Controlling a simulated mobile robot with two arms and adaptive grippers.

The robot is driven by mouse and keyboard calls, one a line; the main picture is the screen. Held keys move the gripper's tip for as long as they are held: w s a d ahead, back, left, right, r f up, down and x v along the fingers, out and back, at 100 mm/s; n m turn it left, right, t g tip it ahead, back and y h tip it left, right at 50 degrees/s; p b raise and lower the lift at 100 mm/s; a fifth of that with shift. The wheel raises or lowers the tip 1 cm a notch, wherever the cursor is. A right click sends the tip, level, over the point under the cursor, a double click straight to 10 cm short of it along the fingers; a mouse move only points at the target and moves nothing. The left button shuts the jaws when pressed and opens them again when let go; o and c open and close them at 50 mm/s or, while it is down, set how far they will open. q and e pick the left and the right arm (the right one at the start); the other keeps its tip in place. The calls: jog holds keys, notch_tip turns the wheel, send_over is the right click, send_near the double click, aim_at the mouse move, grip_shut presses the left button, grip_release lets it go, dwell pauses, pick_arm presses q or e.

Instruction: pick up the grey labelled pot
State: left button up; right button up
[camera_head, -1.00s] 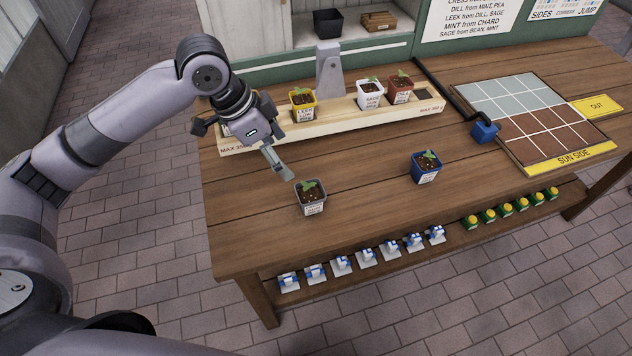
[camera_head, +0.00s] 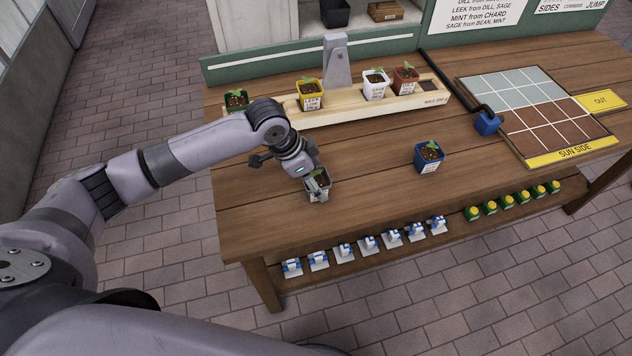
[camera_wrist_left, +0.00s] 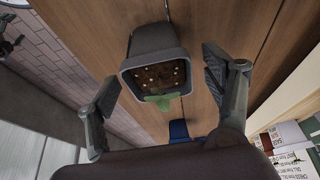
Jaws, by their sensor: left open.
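The grey labelled pot (camera_head: 319,195) stands upright near the front left of the wooden table, with dark soil and a small green seedling. My left gripper (camera_head: 317,184) is over it in the head view and partly hides it. In the left wrist view the grey pot (camera_wrist_left: 153,48) lies ahead, between the lines of the two spread fingers (camera_wrist_left: 165,85). The fingers are open, and I see a gap on each side of the pot. Its label is not visible in the wrist view. My right gripper is not in view.
A blue pot (camera_head: 429,157) stands to the right on the table. The table's front edge is close to the grey pot.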

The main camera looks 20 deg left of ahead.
pick_arm(q)
jog(key=shift+w+d+f, duration=0.1)
jog(key=shift+d+f, duration=0.1)
jog(key=shift+f, duration=0.35)
jog(key=shift+c, duration=0.6)
jog(key=shift+r, duration=0.1)
jog(key=c, duration=1.6)
